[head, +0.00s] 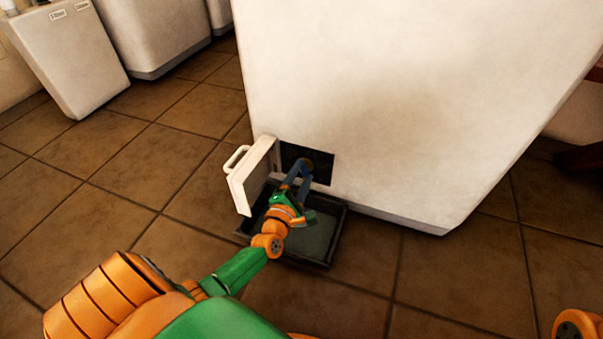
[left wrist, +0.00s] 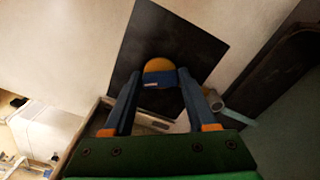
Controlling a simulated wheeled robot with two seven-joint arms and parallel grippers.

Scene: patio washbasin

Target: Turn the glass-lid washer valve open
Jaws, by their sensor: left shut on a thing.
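The washer (head: 400,90) is a large white body; its lid is out of view. Low on its front, a small white hatch door (head: 250,178) with a handle stands open beside a dark square recess (head: 322,168). The valve is a rounded orange knob (left wrist: 160,66) in front of the dark panel in the left wrist view. My left gripper (head: 299,170) reaches into the recess. In the left wrist view its two blue fingers (left wrist: 159,80) are closed on either side of the knob. The knob's far side is hidden. My right gripper is not in view.
A dark shallow tray (head: 334,237) lies on the tiled floor under the recess, below my left gripper. Other white appliances (head: 70,55) stand at the back left. A pipe-like grey end (left wrist: 214,100) shows beside the right finger. The floor to the left is clear.

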